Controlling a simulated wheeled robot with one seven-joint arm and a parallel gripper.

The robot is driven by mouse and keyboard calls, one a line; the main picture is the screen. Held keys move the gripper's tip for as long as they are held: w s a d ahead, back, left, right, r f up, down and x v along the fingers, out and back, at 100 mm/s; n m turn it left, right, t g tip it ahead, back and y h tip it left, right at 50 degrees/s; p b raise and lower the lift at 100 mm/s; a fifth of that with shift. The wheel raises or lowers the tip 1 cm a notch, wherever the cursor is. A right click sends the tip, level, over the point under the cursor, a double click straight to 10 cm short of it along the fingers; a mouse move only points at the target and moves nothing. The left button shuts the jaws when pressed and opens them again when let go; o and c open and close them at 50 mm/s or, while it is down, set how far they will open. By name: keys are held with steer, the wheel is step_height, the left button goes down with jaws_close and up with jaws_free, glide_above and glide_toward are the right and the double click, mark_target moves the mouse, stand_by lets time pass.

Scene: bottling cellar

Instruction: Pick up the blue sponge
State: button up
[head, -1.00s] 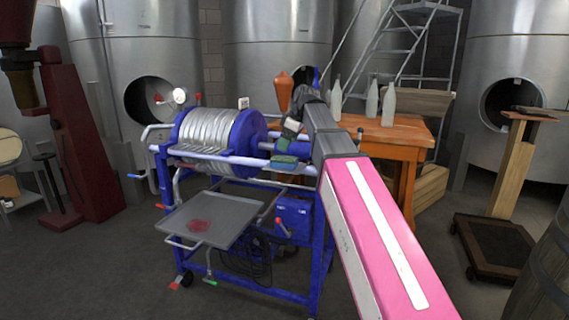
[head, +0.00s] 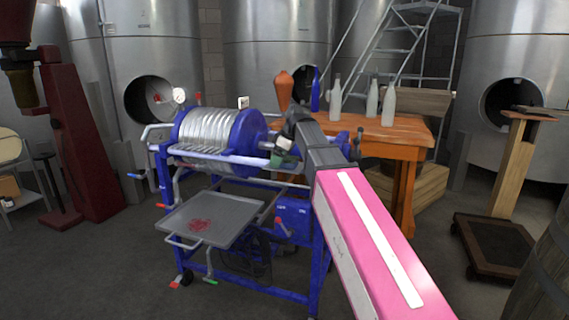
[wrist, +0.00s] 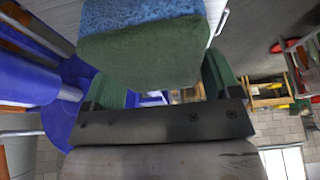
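The blue sponge (wrist: 150,45) fills the upper middle of the wrist view. It shows a blue face at the top and a green part below. My gripper (wrist: 165,80) has a green finger on each side of it; the sponge hides the fingertips, and it appears held between them. In the head view, my gripper (head: 282,150) is small, beside the right end of the blue press. A small green patch at its end seems to be the sponge (head: 280,160), mostly hidden. I see no support under the sponge.
The blue press (head: 235,135) with its steel drum stands left of my arm. A grey tray (head: 210,218) sits low in front. A wooden table (head: 405,133) behind my arm holds a blue bottle (head: 315,92) and several pale bottles. Floor is open at the left.

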steer(key=c, duration=0.6)
steer(key=shift+o, duration=0.2)
steer(key=shift+r, duration=0.45)
step_height(320, 180, up, 4)
steer(key=shift+w+f, duration=0.1)
steer(key=shift+f, duration=0.1)
steer(key=s+a+r, duration=0.3)
steer(key=a+r, duration=0.3)
steer(key=a, duration=0.5)
steer(key=shift+s+a+r, duration=0.15)
steer(key=shift+r, duration=0.1)
steer(key=shift+o, duration=0.3)
